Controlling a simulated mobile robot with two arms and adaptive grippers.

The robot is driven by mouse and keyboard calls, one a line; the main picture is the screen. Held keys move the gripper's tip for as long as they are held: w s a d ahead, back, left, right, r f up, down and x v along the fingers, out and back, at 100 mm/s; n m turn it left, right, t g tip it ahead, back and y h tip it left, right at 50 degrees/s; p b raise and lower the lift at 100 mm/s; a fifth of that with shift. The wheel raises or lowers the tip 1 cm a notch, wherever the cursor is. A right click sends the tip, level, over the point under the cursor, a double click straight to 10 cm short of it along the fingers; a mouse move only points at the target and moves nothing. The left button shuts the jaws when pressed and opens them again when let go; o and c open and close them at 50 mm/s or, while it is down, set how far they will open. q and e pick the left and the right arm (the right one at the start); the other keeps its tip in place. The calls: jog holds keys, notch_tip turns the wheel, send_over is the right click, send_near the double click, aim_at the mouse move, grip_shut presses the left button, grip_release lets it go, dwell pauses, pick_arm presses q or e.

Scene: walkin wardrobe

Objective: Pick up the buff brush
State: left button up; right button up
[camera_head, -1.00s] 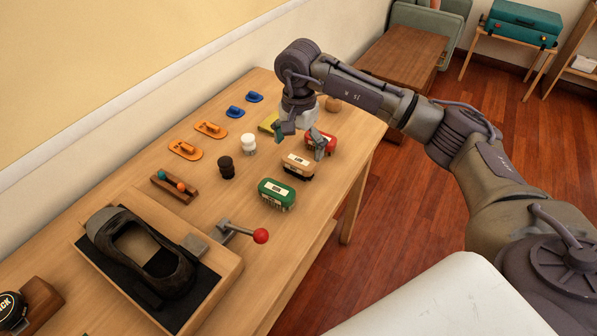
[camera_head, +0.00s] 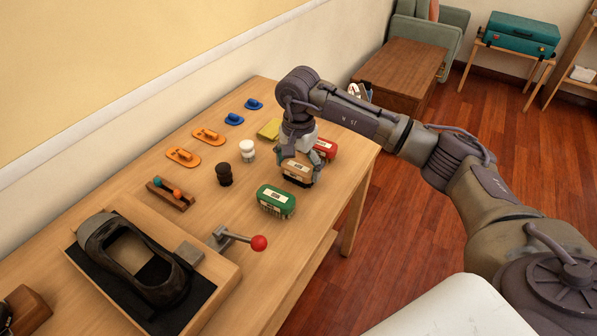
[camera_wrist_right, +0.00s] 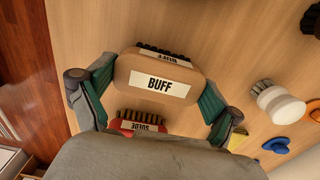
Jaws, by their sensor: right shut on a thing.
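The buff brush (camera_wrist_right: 158,83) is a tan block with dark bristles and a white "BUFF" label in the right wrist view. In the head view the buff brush (camera_head: 297,171) is on the wooden table, between the green and red brushes. My right gripper (camera_head: 297,165) is over it from above, with one finger at each end. In the right wrist view my right gripper (camera_wrist_right: 160,100) has its green-padded fingers on both ends of the brush. Whether the bristles touch the table is hard to tell. My left gripper is not in view.
The green brush (camera_head: 276,201) is close in front, and the red brush (camera_head: 324,149) close behind. A red-ended lever (camera_head: 258,243) and a shoe (camera_head: 135,262) are nearer.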

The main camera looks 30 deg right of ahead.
aim_at(298, 166)
jog(key=shift+r+p, duration=1.55)
jog(key=shift+r, duration=0.95)
jog(key=shift+s+d+r+p, duration=0.45)
jog(key=shift+s+d+r, duration=0.6)
jog(key=shift+s, duration=0.6)
jog(key=shift+s+d+r+p, duration=0.5)
jog(key=shift+s+d+r, duration=0.45)
jog(key=shift+s, duration=0.75)
jog(key=shift+s+d+r+p, duration=0.45)
jog(key=shift+s+d+r, duration=0.6)
jog(key=shift+s, duration=0.6)
jog(key=shift+f, duration=0.1)
